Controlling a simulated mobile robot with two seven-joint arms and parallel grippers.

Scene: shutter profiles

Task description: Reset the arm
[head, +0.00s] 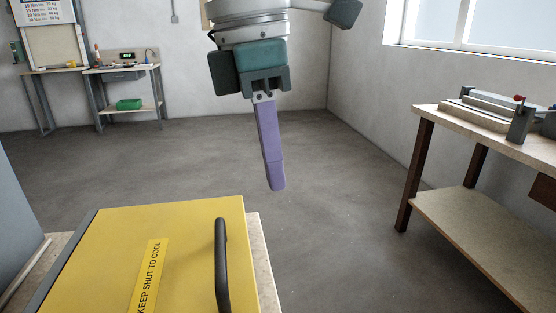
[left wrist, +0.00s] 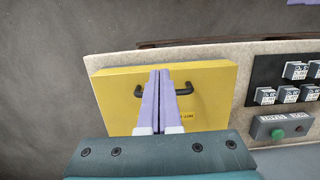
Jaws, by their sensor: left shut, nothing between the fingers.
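My left gripper (head: 276,186) hangs in the upper middle of the head view, above the floor and beyond the yellow lid. Its two purple fingers are pressed together and hold nothing. In the left wrist view the shut fingers (left wrist: 162,74) point over the yellow lid (left wrist: 210,85). In the head view the yellow lid (head: 85,255) lies flat at the lower left, with a black handle (head: 221,265) and a label reading "KEEP SHUT TO COOL". The fingers look apart from the handle. My right gripper cannot be made out in the head view.
A workbench (head: 440,112) with a clamp-like device (head: 495,112) stands at the right. A far bench (head: 120,68) holds small items and a green bin (head: 129,104). In the left wrist view, labelled blocks (left wrist: 290,93) and a button box (left wrist: 282,129) lie right of the lid. Open floor lies between.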

